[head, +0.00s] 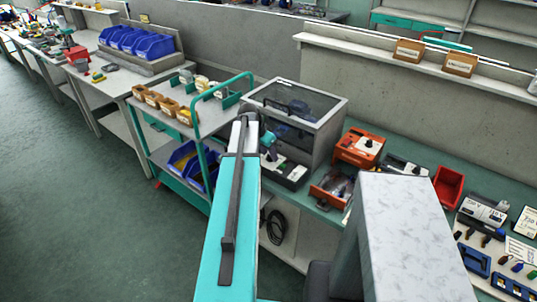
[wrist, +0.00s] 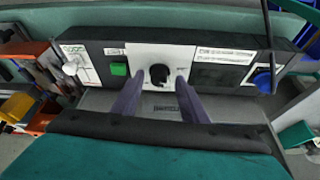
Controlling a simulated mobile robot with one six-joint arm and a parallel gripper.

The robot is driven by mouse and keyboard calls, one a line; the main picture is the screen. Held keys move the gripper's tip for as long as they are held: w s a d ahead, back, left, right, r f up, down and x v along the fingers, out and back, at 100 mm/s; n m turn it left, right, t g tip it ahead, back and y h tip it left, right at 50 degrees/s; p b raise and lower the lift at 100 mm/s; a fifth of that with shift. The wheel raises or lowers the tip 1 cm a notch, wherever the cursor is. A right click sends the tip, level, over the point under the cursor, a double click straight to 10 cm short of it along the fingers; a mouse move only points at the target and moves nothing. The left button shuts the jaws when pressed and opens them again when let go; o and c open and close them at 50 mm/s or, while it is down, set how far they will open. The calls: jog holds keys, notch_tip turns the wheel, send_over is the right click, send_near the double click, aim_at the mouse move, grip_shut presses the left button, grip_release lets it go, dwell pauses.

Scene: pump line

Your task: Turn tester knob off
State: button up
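The tester (head: 293,118) is a grey box with a dark see-through cover on the green bench in the head view. Its dark front panel (head: 290,172) sticks out low at the front. In the wrist view the panel (wrist: 222,75) spans the picture, and the black tester knob (wrist: 160,74) sits on a white plate at its middle. I cannot read the knob's setting. My gripper (wrist: 157,84) is open, its two dark fingers apart on the left and right of the knob. Nothing is held between them. I cannot tell whether they touch the panel. In the head view my arm partly blocks the area.
On the panel are a green button (wrist: 119,69) left of the knob and a blue knob (wrist: 263,79) at the right. A teal trolley (head: 180,125) with bins stands left of the tester. An orange device (head: 359,148) and a red bin (head: 448,186) are to the right.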

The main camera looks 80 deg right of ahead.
grip_shut()
dwell(0.3)
jog(key=shift+n, duration=0.4)
jog(key=shift+n+t+h+b, duration=0.3)
jog(key=shift+n+t+b, duration=0.5)
jog(key=shift+n, duration=1.1)
grip_release()
